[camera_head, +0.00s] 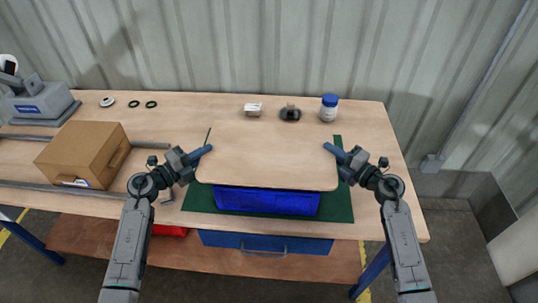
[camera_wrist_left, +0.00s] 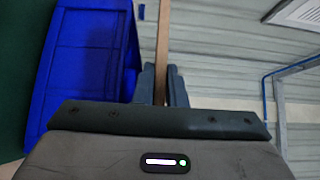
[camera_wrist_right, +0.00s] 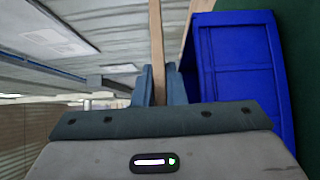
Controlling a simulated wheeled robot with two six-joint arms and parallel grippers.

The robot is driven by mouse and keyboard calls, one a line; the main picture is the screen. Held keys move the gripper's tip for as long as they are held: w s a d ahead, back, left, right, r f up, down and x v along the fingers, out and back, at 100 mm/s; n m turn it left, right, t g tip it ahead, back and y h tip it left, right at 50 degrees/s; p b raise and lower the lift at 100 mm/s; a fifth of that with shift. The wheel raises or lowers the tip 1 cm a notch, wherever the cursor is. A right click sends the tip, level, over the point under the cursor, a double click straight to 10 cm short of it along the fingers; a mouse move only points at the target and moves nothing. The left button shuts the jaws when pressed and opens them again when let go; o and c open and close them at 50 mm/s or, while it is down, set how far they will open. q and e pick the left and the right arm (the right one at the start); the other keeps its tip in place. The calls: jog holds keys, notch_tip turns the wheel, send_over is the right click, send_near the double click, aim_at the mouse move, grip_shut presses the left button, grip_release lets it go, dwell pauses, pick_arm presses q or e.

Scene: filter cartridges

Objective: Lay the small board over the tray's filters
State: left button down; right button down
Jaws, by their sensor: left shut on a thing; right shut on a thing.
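The small board (camera_head: 268,155) is a light wooden panel held level between my two grippers in the head view. My left gripper (camera_head: 205,151) is shut on its left edge, and the board's edge (camera_wrist_left: 163,50) stands between the fingers in the left wrist view. My right gripper (camera_head: 331,149) is shut on its right edge, which also shows in the right wrist view (camera_wrist_right: 156,50). The blue tray (camera_head: 267,203) sits below the board on a green mat (camera_head: 340,207). The board covers the tray's top, so the filters are hidden. I cannot tell whether board and tray touch.
A cardboard box (camera_head: 82,152) stands on the left of the wooden table (camera_head: 385,125). A white-and-blue bottle (camera_head: 328,108), a dark round object (camera_head: 290,113) and a small white item (camera_head: 253,109) stand behind the board.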

pick_arm(q)
jog(key=shift+r+p, duration=0.3)
jog(key=shift+r, duration=0.3)
pick_arm(e)
jog(key=shift+r, duration=0.6)
pick_arm(q)
jog(key=shift+f, duration=0.15)
pick_arm(e)
jog(key=shift+f, duration=0.15)
